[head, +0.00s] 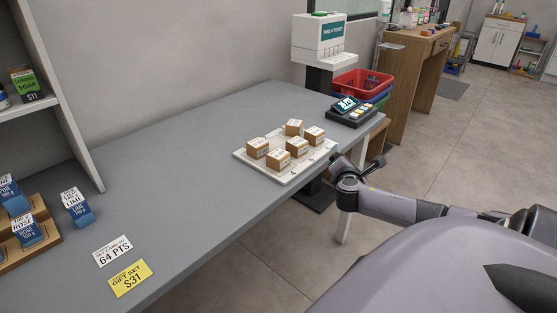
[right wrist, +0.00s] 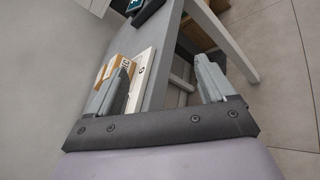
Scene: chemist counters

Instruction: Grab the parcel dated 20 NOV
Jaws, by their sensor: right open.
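Several small brown parcels with white labels stand on a white numbered tray (head: 239,155) on the grey counter. They are a back parcel (head: 294,127), a right parcel (head: 314,136), a middle parcel (head: 297,147), a left parcel (head: 257,148) and a front parcel (head: 278,159). The dates are too small to read, so I cannot tell which is 20 NOV. My right gripper (head: 375,162) is off the counter's right edge, beside the tray. In the right wrist view its fingers (right wrist: 168,85) are apart and empty, with a parcel (right wrist: 110,66) partly hidden behind the left finger. My left gripper is out of view.
A card terminal (head: 352,112) stands at the counter's far end, before red and blue baskets (head: 362,83) and a white dispenser (head: 322,40). Yellow and white price cards (head: 130,278) and soap boxes (head: 77,208) are at left. The counter (head: 180,190) between is clear.

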